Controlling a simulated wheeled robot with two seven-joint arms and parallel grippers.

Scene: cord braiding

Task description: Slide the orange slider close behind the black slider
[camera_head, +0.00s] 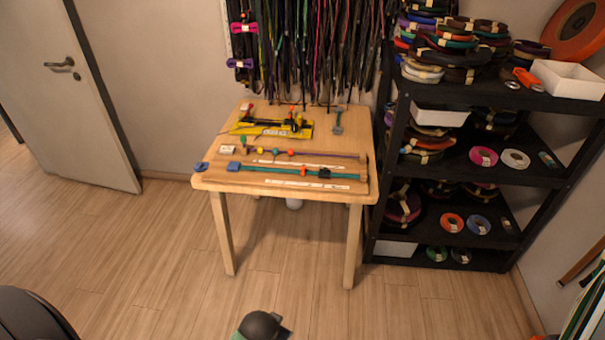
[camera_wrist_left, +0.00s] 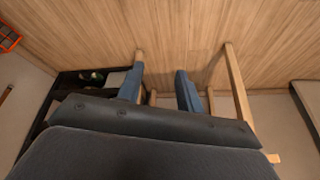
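The orange slider (camera_head: 304,172) sits on a teal cord (camera_head: 270,170) along the front board of the wooden table (camera_head: 285,194). The black slider (camera_head: 324,174) is on the same cord, to the right of the orange one, with a small gap between them. A blue block (camera_head: 233,167) is at the cord's left end. My left gripper (camera_wrist_left: 160,78) shows in the left wrist view with its two blue fingers apart and nothing between them. It is away from the sliders, with floor and table legs beyond it. My right gripper is not seen.
A second board behind carries a purple cord with small coloured beads (camera_head: 276,152). A yellow and black tool (camera_head: 285,127) lies farther back. A black shelf (camera_head: 480,170) with cord coils stands close at the table's right. Floor (camera_head: 160,250) in front and left is mostly clear.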

